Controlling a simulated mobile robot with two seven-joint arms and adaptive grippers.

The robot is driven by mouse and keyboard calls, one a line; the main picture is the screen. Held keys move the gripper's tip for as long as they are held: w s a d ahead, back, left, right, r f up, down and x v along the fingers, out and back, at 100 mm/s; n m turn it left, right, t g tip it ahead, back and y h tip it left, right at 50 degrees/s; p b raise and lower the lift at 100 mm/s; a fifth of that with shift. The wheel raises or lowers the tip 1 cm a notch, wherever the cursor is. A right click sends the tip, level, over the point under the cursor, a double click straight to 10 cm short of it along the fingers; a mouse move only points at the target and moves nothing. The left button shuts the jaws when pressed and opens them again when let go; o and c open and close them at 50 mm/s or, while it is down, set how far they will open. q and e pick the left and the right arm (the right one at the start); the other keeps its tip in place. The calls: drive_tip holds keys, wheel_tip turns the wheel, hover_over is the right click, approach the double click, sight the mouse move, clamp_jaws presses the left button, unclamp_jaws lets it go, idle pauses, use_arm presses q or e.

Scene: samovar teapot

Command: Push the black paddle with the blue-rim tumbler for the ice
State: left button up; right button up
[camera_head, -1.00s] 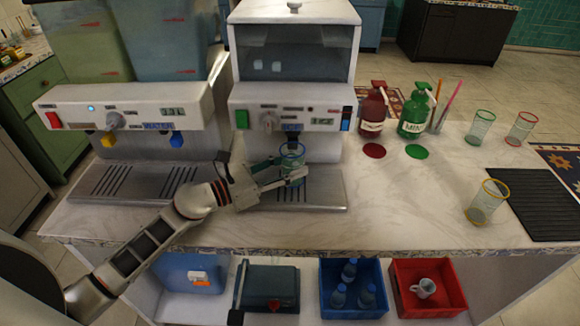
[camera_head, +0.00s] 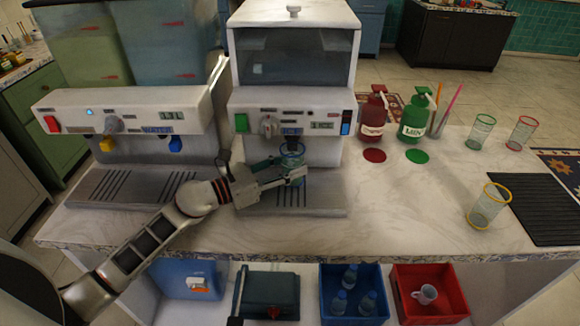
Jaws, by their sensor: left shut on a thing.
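The blue-rim tumbler (camera_head: 292,160) is upright under the front of the right-hand machine (camera_head: 290,110), above its drip tray (camera_head: 318,194). My left gripper (camera_head: 292,172) is shut on the tumbler from the left side. The black paddle is hard to make out; the tumbler's rim is close below the machine's spout area, and I cannot tell whether they touch. The machine's upper clear bin (camera_head: 295,55) looks dark, with no ice cubes visible. My right gripper is not in view.
A second dispenser (camera_head: 130,120) with a yellow and a blue paddle stands at left. Red (camera_head: 373,115) and green (camera_head: 415,115) pump bottles stand right of the machine.

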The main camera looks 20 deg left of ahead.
use_arm(q)
drive_tip(key=shift+s, duration=0.1)
drive_tip(key=shift+s+d+r+p, duration=0.1)
drive_tip(key=shift+s+d+p, duration=0.1)
drive_tip(key=shift+s, duration=0.25)
drive_tip(key=shift+s+d+p, duration=0.1)
drive_tip(key=shift+s+p, duration=0.05)
drive_tip(key=shift+s, duration=0.25)
drive_tip(key=shift+s+d+p, duration=0.15)
drive_tip(key=shift+s+p, duration=0.05)
drive_tip(key=shift+s, duration=0.35)
drive_tip(key=shift+s+d+p, duration=0.15)
drive_tip(key=shift+s, duration=0.4)
drive_tip(key=shift+s+d, duration=0.1)
drive_tip(key=shift+s, duration=0.3)
drive_tip(key=shift+s, duration=0.1)
drive_tip(key=shift+s+d, duration=0.1)
drive_tip(key=shift+s, duration=0.2)
drive_tip(key=s, duration=0.2)
drive_tip(key=s+d+p, duration=0.1)
drive_tip(key=s, duration=0.2)
drive_tip(key=s+d, duration=0.1)
drive_tip(key=s, duration=0.1)
drive_tip(key=shift+s+d+p, duration=0.1)
drive_tip(key=shift+s+p, duration=0.2)
drive_tip(key=shift+s, duration=0.1)
drive_tip(key=shift+s+d, duration=0.2)
drive_tip(key=shift+s, duration=0.3)
